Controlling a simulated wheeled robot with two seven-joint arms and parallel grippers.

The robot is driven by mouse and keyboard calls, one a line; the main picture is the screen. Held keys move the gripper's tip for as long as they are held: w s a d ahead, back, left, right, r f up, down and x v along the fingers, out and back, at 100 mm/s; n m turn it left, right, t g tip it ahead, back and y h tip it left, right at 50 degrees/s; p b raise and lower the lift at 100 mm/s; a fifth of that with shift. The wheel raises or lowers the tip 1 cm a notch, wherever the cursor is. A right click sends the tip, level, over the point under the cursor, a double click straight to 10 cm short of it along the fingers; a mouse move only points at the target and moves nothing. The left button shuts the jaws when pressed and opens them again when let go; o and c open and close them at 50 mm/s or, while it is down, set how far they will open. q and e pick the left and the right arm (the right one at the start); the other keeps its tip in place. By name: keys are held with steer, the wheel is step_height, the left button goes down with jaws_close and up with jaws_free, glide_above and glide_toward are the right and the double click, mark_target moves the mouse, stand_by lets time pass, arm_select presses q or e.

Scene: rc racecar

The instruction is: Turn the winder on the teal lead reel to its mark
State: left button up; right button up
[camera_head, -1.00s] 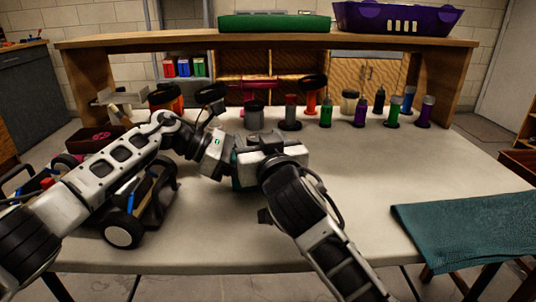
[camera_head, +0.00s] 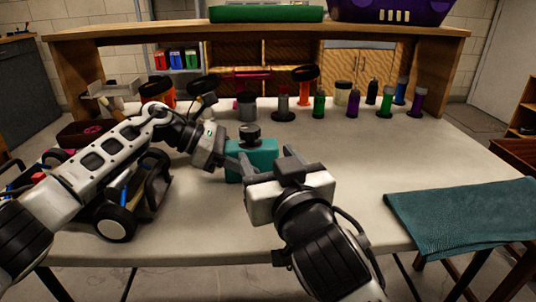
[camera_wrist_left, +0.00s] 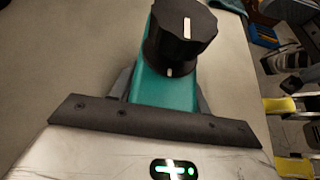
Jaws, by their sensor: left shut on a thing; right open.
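The teal lead reel (camera_head: 262,153) stands upright near the middle of the table, with a black winder knob (camera_head: 250,132) on top. My left gripper (camera_head: 234,164) is shut on the reel's body from the left. In the left wrist view the teal body (camera_wrist_left: 168,92) sits between my left fingers. The winder (camera_wrist_left: 182,38) there carries a white line, and a small white mark (camera_wrist_left: 169,72) shows below it, slightly left of the line. My right gripper (camera_head: 269,158) is open and empty in front of the reel, apart from the winder. Its fingers partly hide the reel's front.
A toy racecar (camera_head: 125,205) stands under my left arm. Several bottles and jars (camera_head: 352,102) line the back of the table below a wooden shelf (camera_head: 290,28). A teal cloth (camera_head: 465,215) lies at the right edge. The table's right middle is clear.

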arm_select(q)
steer(key=o, duration=1)
steer(key=v, duration=1.2)
